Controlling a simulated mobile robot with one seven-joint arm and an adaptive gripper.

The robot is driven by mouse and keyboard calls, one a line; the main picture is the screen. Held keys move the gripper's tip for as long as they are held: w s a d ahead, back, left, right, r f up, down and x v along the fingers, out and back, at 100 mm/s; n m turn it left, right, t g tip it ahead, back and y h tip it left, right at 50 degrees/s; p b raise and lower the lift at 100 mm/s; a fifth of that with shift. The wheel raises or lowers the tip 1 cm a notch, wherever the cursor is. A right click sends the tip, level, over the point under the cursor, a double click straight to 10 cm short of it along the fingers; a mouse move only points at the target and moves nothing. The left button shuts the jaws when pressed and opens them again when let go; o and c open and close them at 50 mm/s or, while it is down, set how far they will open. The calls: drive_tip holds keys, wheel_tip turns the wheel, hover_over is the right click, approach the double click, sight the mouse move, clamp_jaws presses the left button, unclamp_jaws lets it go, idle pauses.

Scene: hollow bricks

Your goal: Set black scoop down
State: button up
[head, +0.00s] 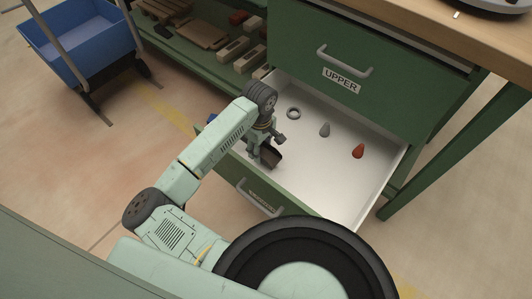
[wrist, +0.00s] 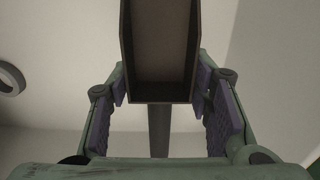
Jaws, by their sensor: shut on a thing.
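The black scoop (head: 271,157) is inside the open lower drawer (head: 335,190), near its left side. My gripper (head: 262,150) is above the drawer and shut on the scoop. In the wrist view the scoop's dark open tray (wrist: 160,45) points up the picture, with its handle (wrist: 159,130) running down from it. The finger pads of my gripper (wrist: 160,88) sit on either side of the scoop. I cannot tell whether the scoop touches the drawer floor.
A grey ring (head: 293,113), a grey cone-shaped piece (head: 325,130) and a red one (head: 359,151) stand in the drawer. The closed upper drawer (head: 385,75) is behind. A blue cart (head: 85,45) and a shelf of bricks are to the left.

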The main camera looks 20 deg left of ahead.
sight(262, 153)
drive_tip(key=shift+f, duration=1.95)
drive_tip(key=shift+f, duration=0.2)
drive_tip(key=o, duration=1.3)
drive_tip(key=shift+r, duration=0.15)
wheel_tip(262, 153, up, 12)
drive_tip(key=shift+r, duration=0.1)
